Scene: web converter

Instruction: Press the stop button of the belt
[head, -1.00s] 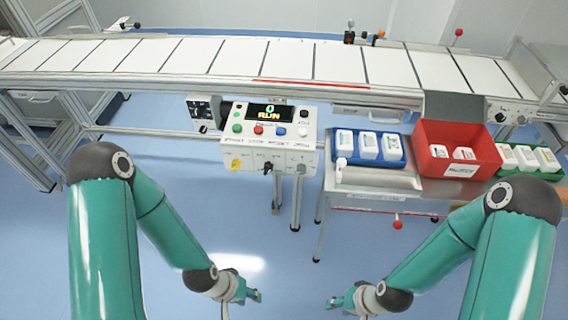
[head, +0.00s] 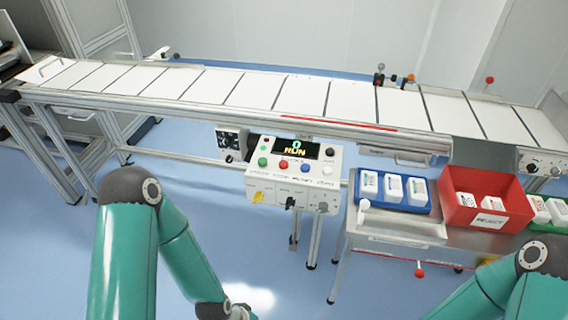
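The control box (head: 292,177) hangs on the front of the belt (head: 255,91). Its display (head: 297,149) reads 0 and RUN. Below the display is a row of round buttons: a green button (head: 262,162), a red button (head: 284,164) and a blue button (head: 305,168), with a white one (head: 327,171) at the right. Labels under the buttons are too small to read surely. Both my arms show at the bottom, left and right, below the box and apart from it. Both grippers are below the picture's edge.
A metal table right of the box holds a blue tray (head: 357,190) with white containers, a red bin (head: 447,206) and a green tray (head: 538,226). A red knob (head: 419,272) sticks out below the table. Open floor lies in front of the box.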

